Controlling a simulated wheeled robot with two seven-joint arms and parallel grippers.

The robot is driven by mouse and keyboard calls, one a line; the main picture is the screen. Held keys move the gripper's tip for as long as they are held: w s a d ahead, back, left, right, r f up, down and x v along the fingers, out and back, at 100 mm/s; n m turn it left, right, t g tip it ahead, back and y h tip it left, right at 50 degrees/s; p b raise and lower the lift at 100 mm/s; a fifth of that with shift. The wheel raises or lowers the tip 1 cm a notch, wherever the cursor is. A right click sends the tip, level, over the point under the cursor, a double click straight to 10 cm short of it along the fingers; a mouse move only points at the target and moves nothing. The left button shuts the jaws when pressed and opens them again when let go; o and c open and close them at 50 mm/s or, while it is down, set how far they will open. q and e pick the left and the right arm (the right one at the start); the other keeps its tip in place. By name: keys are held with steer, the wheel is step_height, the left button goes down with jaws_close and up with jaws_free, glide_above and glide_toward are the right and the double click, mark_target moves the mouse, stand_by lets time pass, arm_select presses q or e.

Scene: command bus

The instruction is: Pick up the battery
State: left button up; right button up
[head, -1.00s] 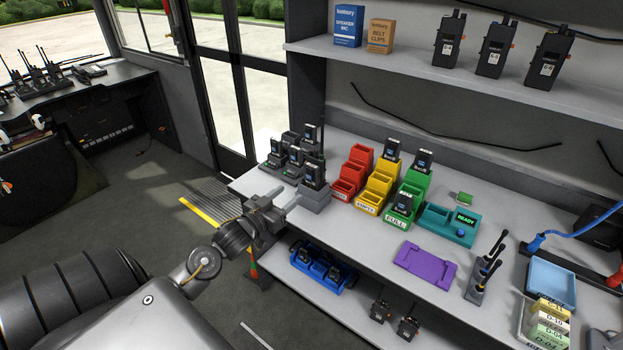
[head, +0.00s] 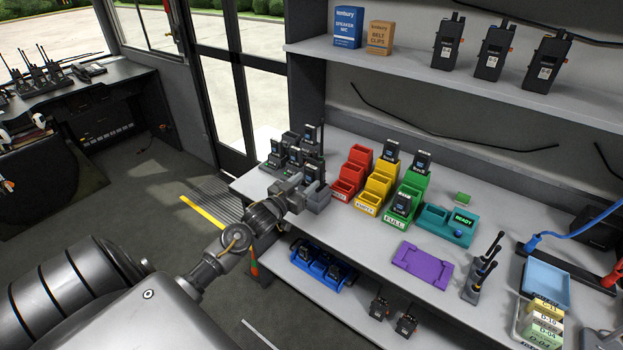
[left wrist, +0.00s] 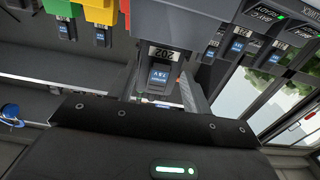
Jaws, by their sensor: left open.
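Dark batteries with blue labels stand in the grey charger block (head: 318,204) at the table's left end. The front battery (head: 311,172) stands upright in its slot. My left gripper (head: 298,188) is open just before this front slot and partly hides it. In the left wrist view, a battery (left wrist: 160,78) with a blue label shows between the two fingers (left wrist: 163,90), below a "202" tag. I cannot tell whether the fingers touch it. More batteries stand in the yellow bins (head: 367,198) and green bins (head: 397,215). My right gripper is not in view.
Red bins (head: 346,190) stand right of the charger. A teal unit (head: 432,219) reading READY and a purple tray (head: 422,265) lie farther right. A blue holder (head: 322,268) is on the lower shelf. Radios (head: 492,55) stand on the upper shelf.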

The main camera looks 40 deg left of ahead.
arm_select(q)
jaws_close()
stand_by(0.3)
steer(key=shift+r, duration=0.6)
step_height(320, 180, up, 27)
steer(key=p, duration=0.1)
